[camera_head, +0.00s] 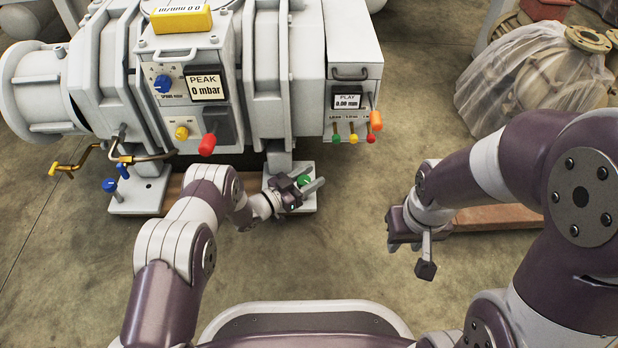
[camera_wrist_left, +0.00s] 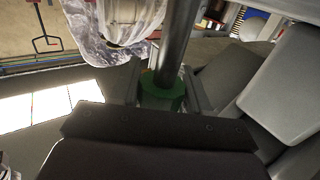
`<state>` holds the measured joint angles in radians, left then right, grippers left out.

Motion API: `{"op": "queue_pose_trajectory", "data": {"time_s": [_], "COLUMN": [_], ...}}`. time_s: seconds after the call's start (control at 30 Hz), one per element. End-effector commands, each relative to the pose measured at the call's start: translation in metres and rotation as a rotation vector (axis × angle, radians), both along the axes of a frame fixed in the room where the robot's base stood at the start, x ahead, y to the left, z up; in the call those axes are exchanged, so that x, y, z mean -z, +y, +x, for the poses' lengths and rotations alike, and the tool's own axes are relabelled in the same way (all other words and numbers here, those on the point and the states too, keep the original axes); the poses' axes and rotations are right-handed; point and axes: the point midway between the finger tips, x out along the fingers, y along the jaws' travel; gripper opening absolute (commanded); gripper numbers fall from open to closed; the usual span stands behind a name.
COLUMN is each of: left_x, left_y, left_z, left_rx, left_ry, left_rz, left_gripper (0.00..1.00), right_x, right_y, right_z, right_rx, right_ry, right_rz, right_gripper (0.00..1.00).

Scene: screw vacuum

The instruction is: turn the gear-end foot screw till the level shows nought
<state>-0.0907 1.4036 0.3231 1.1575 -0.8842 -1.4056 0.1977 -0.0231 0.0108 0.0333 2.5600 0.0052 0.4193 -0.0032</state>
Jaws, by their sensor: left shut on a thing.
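The green foot screw (camera_head: 304,181) stands on the right-hand foot plate (camera_head: 302,201) of the grey pump. My left gripper (camera_head: 303,184) is shut around its green head. In the left wrist view the green head (camera_wrist_left: 162,92) sits between the fingers, with a dark upright rod above it. The yellow level (camera_head: 181,19) lies on top of the pump. Its readout is upside down and small, and looks like 0.0. My right gripper (camera_head: 410,252) hangs empty over the floor at the right, away from the pump; its finger gap is unclear.
A blue foot screw (camera_head: 109,184) stands on the left-hand foot plate (camera_head: 138,198), near brass-ended cranks (camera_head: 75,163). A gauge box (camera_head: 207,88) reads PEAK 0 mbar; a PLAY display (camera_head: 347,101) reads 0.00 mm. Wrapped machinery (camera_head: 510,85) stands at the back right.

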Motion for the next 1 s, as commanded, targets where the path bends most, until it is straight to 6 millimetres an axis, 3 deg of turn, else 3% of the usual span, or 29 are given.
{"op": "queue_pose_trajectory", "data": {"time_s": [0.33,0.37,0.4,0.43,0.77,1.0], "left_x": [0.001,0.001,0.001,0.001,-0.003,-0.009], "left_y": [0.000,0.000,0.000,0.000,0.005,0.053], "left_z": [0.000,0.000,0.000,0.000,-0.003,-0.036], "left_rx": [0.001,0.001,0.001,0.001,0.000,-0.004], "left_ry": [0.003,0.003,0.003,0.003,0.002,0.006], "left_rz": [0.000,0.000,0.000,0.000,0.000,0.000], "left_gripper": [0.15,0.49,0.62,0.67,0.67,0.67], "right_x": [0.000,0.000,0.000,0.000,-0.007,-0.051], "right_y": [0.000,0.000,0.000,0.000,0.000,0.000], "right_z": [0.000,0.000,0.000,0.000,0.000,0.000], "right_rx": [0.000,0.000,0.000,0.000,0.000,0.000], "right_ry": [0.000,0.000,0.000,0.000,0.000,0.000], "right_rz": [0.000,0.000,0.000,0.000,0.000,0.000], "right_gripper": [0.36,0.36,0.36,0.36,0.36,0.36]}}
